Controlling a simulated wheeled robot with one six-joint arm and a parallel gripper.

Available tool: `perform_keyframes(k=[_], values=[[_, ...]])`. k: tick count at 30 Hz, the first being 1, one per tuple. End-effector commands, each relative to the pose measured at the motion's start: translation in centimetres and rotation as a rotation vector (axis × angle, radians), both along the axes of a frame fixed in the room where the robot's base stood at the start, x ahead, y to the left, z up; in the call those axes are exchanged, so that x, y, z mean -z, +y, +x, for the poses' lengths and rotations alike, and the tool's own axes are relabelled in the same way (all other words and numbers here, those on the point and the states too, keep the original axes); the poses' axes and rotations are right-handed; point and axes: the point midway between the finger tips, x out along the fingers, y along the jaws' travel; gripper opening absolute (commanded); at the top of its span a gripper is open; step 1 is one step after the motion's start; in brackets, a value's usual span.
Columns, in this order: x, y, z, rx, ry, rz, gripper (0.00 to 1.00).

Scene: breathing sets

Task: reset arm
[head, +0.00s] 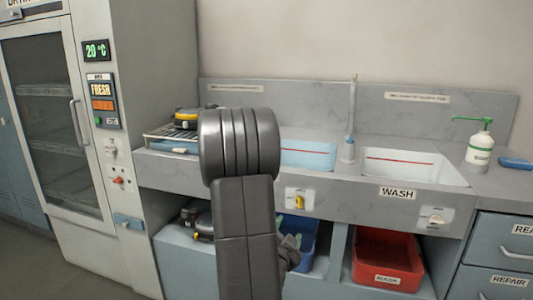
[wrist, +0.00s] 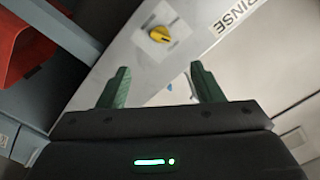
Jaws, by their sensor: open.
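My arm (head: 245,190) rises in the middle of the head view and covers part of the sink counter. In the wrist view my gripper (wrist: 160,85) has its two green fingers spread well apart with nothing between them. The fingers are in front of the grey counter front, near the yellow knob (wrist: 159,34) and the RINSE label (wrist: 238,14). In the head view only a small part of the gripper shows low beside the arm, near the blue bin.
A WASH basin (head: 415,167) and a blue-lined basin (head: 308,156) are set in the counter. A red bin (head: 388,262) and a blue bin (head: 303,250) stand below. A green-topped bottle (head: 480,148) stands at the right. A drying cabinet (head: 60,110) is at the left.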

Motion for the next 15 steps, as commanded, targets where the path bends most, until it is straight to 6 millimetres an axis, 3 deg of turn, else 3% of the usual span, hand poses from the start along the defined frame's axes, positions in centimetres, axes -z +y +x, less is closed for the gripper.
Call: perform_keyframes(k=[1,15], values=[[-1.1,-0.1,-0.1,-0.014,0.018,-0.004,0.6],[-3.7,0.3,-3.1,-0.145,0.217,-0.07,0.6]])
